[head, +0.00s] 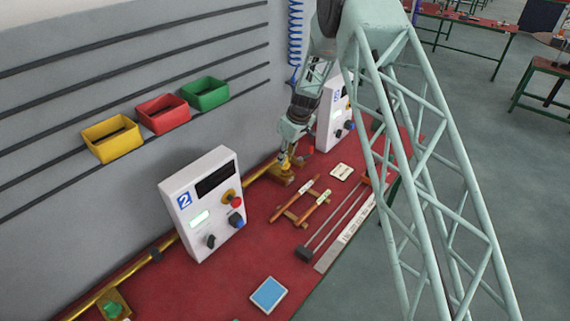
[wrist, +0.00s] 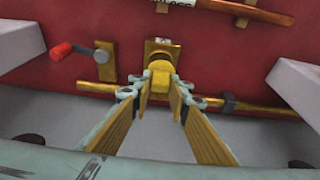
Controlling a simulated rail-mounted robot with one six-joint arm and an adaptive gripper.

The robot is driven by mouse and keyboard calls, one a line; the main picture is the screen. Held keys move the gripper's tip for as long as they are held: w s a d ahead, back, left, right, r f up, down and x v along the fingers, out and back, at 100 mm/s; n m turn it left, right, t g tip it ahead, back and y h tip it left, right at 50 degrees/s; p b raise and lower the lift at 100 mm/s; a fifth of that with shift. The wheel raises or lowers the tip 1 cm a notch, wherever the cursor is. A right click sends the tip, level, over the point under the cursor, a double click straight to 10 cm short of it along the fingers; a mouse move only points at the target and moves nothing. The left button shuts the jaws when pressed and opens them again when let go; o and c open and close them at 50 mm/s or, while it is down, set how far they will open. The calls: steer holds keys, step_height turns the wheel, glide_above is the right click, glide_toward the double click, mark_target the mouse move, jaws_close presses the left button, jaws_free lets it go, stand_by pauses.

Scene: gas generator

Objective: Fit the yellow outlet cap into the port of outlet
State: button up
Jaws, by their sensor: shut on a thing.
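My gripper (wrist: 161,88) is shut on the yellow outlet cap (wrist: 160,76), which sits between its fingertips in the wrist view. The cap is at the brass outlet block (wrist: 162,46) on the red bench, in line with its front. I cannot tell whether the cap is inside the port or only against it, because the cap and fingers hide the opening. In the head view my gripper (head: 287,160) points down at the brass outlet (head: 281,176) beside the wall pipe.
A red-handled lever valve (wrist: 75,51) stands left of the outlet. The brass pipe (wrist: 262,108) runs along the wall. White control box 2 (head: 204,203) and another white box (head: 333,115) flank the spot. Wooden-handled tools (head: 300,205) lie in front.

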steer(key=shift+w+f+p, duration=0.1)
steer(key=shift+f+p, duration=0.35)
steer(key=shift+f, duration=1.35)
steer(key=shift+f, duration=0.15)
steer(key=o, duration=0.8)
steer(key=shift+o, duration=0.2)
steer(key=shift+r, duration=0.2)
steer(key=shift+r, duration=0.2)
steer(key=b+v, duration=0.1)
steer(key=v, duration=1)
steer(key=shift+r+b, duration=0.25)
steer(key=shift+b, duration=0.1)
